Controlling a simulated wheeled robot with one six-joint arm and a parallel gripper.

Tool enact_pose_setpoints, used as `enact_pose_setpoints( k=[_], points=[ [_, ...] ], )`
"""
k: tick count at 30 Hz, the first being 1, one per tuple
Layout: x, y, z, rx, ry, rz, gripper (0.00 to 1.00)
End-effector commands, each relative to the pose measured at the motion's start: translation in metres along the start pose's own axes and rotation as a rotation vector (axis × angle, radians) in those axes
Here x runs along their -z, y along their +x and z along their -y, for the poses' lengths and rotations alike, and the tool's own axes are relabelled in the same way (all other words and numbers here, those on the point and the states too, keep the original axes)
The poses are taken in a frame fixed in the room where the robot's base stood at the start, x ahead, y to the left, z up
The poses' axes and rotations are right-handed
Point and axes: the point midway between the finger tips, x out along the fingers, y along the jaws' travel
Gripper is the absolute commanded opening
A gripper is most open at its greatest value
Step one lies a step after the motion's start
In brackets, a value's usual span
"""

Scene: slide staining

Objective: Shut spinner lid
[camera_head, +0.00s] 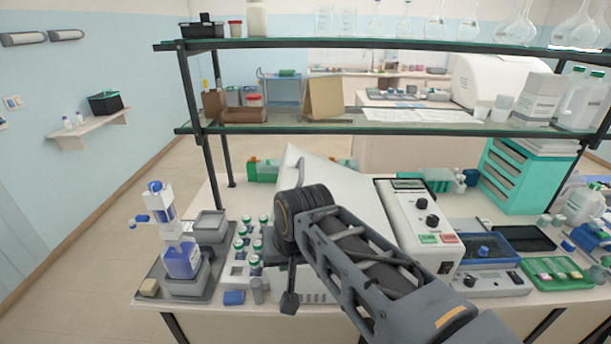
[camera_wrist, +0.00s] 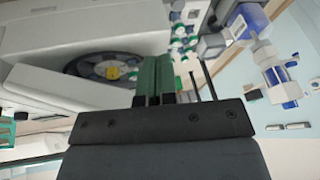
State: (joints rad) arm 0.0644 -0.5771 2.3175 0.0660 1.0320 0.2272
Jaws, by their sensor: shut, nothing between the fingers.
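The spinner's white lid (camera_head: 345,185) stands raised and tilted in the head view, behind my arm. The white spinner body (camera_head: 318,287) is below it, largely hidden by my arm. In the wrist view, the dark round bowl with its rotor (camera_wrist: 105,68) is exposed inside the white housing. My gripper (camera_head: 289,303) is in front of the spinner at its left side, pointing down in the head view. Its green fingers (camera_wrist: 153,78) are closed together and empty in the wrist view. Whether they touch the spinner is unclear.
A control box (camera_head: 420,222) with knobs stands right of the lid. A rack of green-capped bottles (camera_head: 240,268) and a blue-liquid bottle (camera_head: 183,260) on a grey tray (camera_head: 155,287) stand left. A glass shelf (camera_head: 375,124) crosses above the bench.

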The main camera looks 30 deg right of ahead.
Motion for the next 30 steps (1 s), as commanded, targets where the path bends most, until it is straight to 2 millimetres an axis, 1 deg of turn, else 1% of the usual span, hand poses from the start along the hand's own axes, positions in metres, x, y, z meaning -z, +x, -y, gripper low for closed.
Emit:
enact_pose_setpoints(
  k=[1, 2, 3, 5, 6, 9, 12, 15, 18, 21, 23, 26, 30],
  points=[
    [0.021, -0.014, 0.000, 0.006, 0.141, 0.020, 0.00],
    [0.032, -0.023, 0.000, 0.010, 0.240, 0.039, 0.00],
    [0.048, -0.034, -0.001, 0.016, 0.378, 0.065, 0.00],
    [0.071, -0.051, -0.004, 0.024, 0.588, 0.106, 0.00],
    [0.086, -0.062, -0.006, 0.028, 0.723, 0.135, 0.00],
    [0.121, -0.088, -0.016, 0.033, 1.038, 0.205, 0.00],
    [0.148, -0.110, -0.028, 0.029, 1.303, 0.272, 0.00],
    [0.168, -0.128, -0.039, 0.018, 1.509, 0.331, 0.00],
    [0.180, -0.140, -0.048, 0.004, 1.656, 0.378, 0.00],
    [0.188, -0.148, -0.054, -0.009, 1.750, 0.409, 0.00],
    [0.189, -0.149, -0.055, -0.015, 1.784, 0.422, 0.00],
    [0.189, -0.144, -0.054, -0.021, 1.812, 0.434, 0.00],
    [0.184, -0.126, -0.048, -0.023, 1.816, 0.436, 0.00]
  ],
)
